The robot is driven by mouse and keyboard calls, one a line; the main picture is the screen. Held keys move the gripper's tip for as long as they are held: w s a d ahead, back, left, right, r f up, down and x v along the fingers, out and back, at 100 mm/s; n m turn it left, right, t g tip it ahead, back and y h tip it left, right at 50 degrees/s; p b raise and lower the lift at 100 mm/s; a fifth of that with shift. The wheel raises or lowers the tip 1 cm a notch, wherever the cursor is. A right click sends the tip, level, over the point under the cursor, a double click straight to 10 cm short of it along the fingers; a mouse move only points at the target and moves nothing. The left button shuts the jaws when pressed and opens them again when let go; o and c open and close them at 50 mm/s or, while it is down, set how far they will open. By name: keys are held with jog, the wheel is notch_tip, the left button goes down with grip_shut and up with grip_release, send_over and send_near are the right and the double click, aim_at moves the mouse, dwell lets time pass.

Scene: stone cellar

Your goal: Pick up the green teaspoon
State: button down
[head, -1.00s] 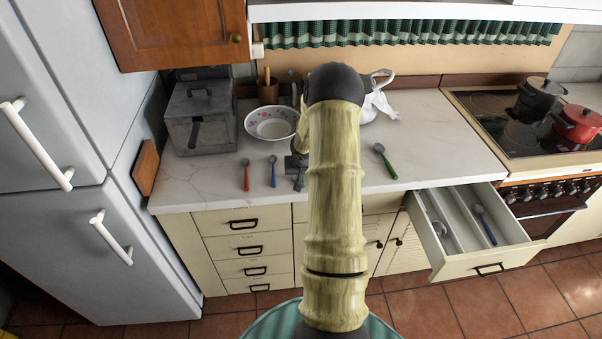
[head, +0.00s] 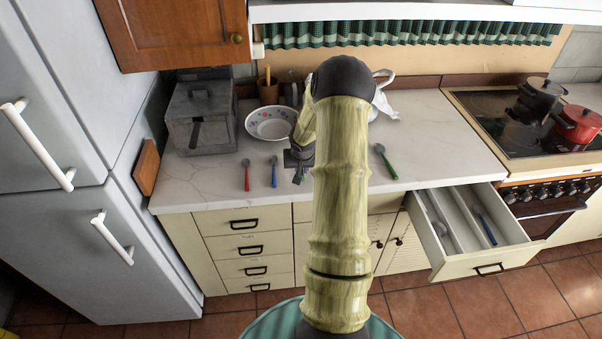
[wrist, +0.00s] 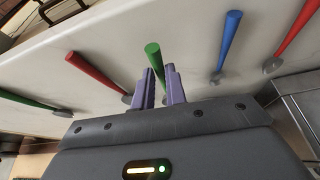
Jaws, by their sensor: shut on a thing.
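My gripper (wrist: 160,88) is shut on a green teaspoon, whose green handle (wrist: 154,58) sticks out beyond the purple fingers in the wrist view. In the head view my gripper (head: 299,160) is over the counter, right of a blue spoon (head: 273,172), and a bit of green handle shows below it. The spoon's bowl is hidden by my gripper, and I cannot tell how far it is off the counter. A second green spoon (head: 385,160) lies on the counter to the right of my arm; it also shows in the wrist view (wrist: 25,98).
Red spoons (wrist: 90,70) (wrist: 300,25) and the blue spoon (wrist: 229,40) lie on either side. A flowered bowl (head: 270,123) and a grey box (head: 200,118) stand behind. An open drawer (head: 486,258) holds a blue-handled spoon. The stove (head: 520,125) is at right.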

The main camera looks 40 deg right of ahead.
notch_tip(320, 180, up, 7)
jog(key=shift+r, duration=0.1)
dwell(0.6)
